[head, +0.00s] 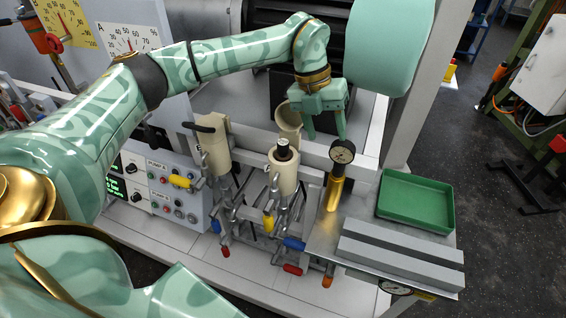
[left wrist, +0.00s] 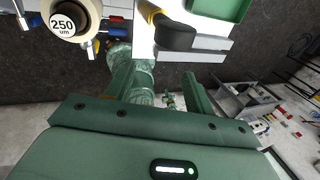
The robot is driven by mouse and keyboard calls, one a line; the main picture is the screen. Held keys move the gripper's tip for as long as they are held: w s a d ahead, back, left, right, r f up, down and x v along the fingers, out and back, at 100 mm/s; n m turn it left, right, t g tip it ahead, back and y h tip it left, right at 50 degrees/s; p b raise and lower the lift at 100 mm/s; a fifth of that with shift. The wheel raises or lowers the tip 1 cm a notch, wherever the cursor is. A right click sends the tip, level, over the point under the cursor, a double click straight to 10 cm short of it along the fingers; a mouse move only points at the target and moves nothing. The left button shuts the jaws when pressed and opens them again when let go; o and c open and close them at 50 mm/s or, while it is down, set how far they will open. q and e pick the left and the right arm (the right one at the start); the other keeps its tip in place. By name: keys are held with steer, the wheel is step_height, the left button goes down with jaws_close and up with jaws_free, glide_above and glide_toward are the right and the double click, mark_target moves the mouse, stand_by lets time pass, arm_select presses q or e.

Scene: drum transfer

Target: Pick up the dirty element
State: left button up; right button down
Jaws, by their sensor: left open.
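A cream cylinder (head: 283,175) with a black cap stands in the middle of the pipework, left of and nearer than the gripper. In the left wrist view, a black cap marked "250 um" (left wrist: 66,22) shows on a cream cylinder at the upper left. A second cream cylinder (head: 215,150) stands further left. I cannot tell which part is the dirty element. My right gripper is not in view.
A cream cup-like part (head: 289,120) stands just left of the gripper. A green tray (head: 416,200) and grey bars (head: 400,252) lie at the right. Coloured valve handles (head: 293,243) stick out below.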

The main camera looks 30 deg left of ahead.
arm_select(q)
steer(key=a+r+n+y, duration=0.4)
steer(key=a+r, duration=0.1)
steer(key=a, duration=0.5)
steer(key=b, duration=0.1)
glide_toward(283, 142)
step_height(283, 142, down, 5)
steer(key=shift+d+f, duration=0.1)
steer(key=shift+f, duration=0.05)
steer(key=f, duration=0.6)
steer(key=shift+w+a+b, duration=0.1)
steer(key=shift+a+b, duration=0.15)
steer(key=shift+b, duration=0.1)
steer(key=shift+r, duration=0.1)
jaws_close()
steer(key=shift+r, duration=0.1)
